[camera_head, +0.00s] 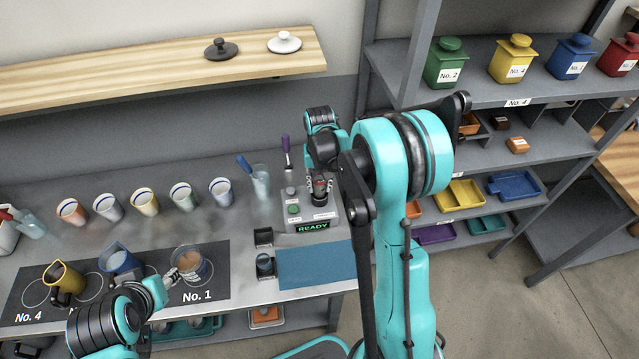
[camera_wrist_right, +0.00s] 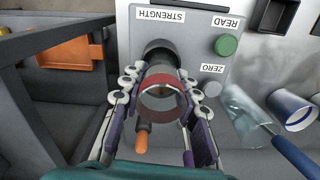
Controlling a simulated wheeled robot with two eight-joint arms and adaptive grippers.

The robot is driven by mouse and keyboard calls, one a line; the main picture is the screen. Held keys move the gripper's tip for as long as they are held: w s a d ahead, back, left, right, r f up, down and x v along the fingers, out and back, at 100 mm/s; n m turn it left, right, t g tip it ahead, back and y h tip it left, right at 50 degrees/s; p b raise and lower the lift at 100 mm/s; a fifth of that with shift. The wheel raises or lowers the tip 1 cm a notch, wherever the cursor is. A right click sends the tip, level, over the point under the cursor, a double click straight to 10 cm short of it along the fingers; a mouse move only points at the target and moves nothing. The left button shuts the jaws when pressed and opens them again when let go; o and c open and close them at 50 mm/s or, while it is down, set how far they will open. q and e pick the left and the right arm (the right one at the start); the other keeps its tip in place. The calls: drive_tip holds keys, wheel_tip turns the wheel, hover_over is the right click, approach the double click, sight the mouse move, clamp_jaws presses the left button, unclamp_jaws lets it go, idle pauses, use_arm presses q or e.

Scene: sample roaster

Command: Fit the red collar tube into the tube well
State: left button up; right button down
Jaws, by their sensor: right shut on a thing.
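The red collar tube (camera_wrist_right: 162,84) is clear with a red band, and my right gripper (camera_wrist_right: 161,92) is shut on it. Its open end faces the wrist camera. The tube well (camera_wrist_right: 158,52) is a dark round opening on the grey meter box, just beyond the tube in the wrist view. The tube's far end lines up close to it, but I cannot tell whether it is inside. In the head view my right gripper (camera_head: 320,182) is above the meter box (camera_head: 300,212). My left gripper (camera_head: 184,276) is beside a glass cup; its fingers are too small to judge.
The meter display (camera_head: 313,226) reads READY. A glass with a blue-handled tool (camera_head: 260,180) stands left of the box. A blue mat (camera_head: 315,265) lies in front. Several cups (camera_head: 145,200) stand along the counter; the glass cup (camera_head: 191,262) sits on the No. 1 mat.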

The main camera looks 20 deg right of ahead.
drive_tip(key=shift+f+b, duration=0.55)
drive_tip(key=shift+f, duration=0.25)
drive_tip(key=shift+r, duration=0.15)
drive_tip(key=shift+r+p, duration=0.45)
drive_tip(key=shift+r, duration=0.2)
drive_tip(key=shift+b, duration=0.3)
idle(1.2)
drive_tip(key=shift+f+b, duration=0.6)
drive_tip(key=shift+f, duration=0.15)
drive_tip(key=c, duration=1)
unclamp_jaws()
drive_tip(key=shift+c, duration=0.2)
wheel_tip(320, 180, up, 12)
